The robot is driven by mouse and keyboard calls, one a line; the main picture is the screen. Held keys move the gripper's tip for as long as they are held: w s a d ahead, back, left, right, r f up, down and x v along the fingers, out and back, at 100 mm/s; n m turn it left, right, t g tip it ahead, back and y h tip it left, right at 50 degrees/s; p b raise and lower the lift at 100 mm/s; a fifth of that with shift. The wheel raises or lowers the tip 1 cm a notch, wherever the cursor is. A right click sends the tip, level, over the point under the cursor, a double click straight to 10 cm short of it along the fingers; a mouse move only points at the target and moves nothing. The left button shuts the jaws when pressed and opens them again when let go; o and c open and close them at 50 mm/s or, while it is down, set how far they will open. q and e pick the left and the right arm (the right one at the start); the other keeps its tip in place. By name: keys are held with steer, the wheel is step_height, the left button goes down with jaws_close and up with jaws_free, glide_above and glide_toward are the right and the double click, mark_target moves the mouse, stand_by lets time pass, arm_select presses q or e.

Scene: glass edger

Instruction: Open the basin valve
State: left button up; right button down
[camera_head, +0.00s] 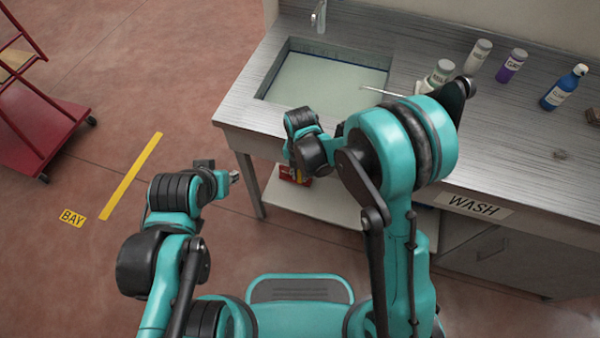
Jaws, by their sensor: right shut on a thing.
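The steel basin (268,80) is set in the bench top, with pale liquid in it. My right arm reaches to the bench's front edge below the basin. Its gripper (299,170) points down there, shut, with its fingers mostly hidden by the wrist. Small yellow and red parts (292,174) show at its tip under the bench; the valve's shape and setting cannot be made out. A faucet (319,16) stands behind the basin. My left gripper (234,177) is in the air left of the bench, apart from everything; its finger gap is unclear.
Several bottles stand on the bench to the right, among them a purple one (511,66) and a blue spray bottle (563,88). A thin pale rod (376,91) shows behind my right arm. A lower shelf (335,206) lies under the bench. A red cart (40,125) stands far left.

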steer(key=shift+f+t+y+b, duration=0.1)
steer(key=shift+t+y+b, duration=0.4)
steer(key=shift+y, duration=0.6)
steer(key=shift+w+a+y+b, duration=0.1)
steer(key=shift+a+y+b, duration=0.2)
steer(key=shift+y+b, duration=0.45)
steer(key=shift+r, duration=0.2)
steer(key=c, duration=1.5)
jaws_free()
steer(key=v, duration=1.2)
steer(key=shift+d, duration=0.1)
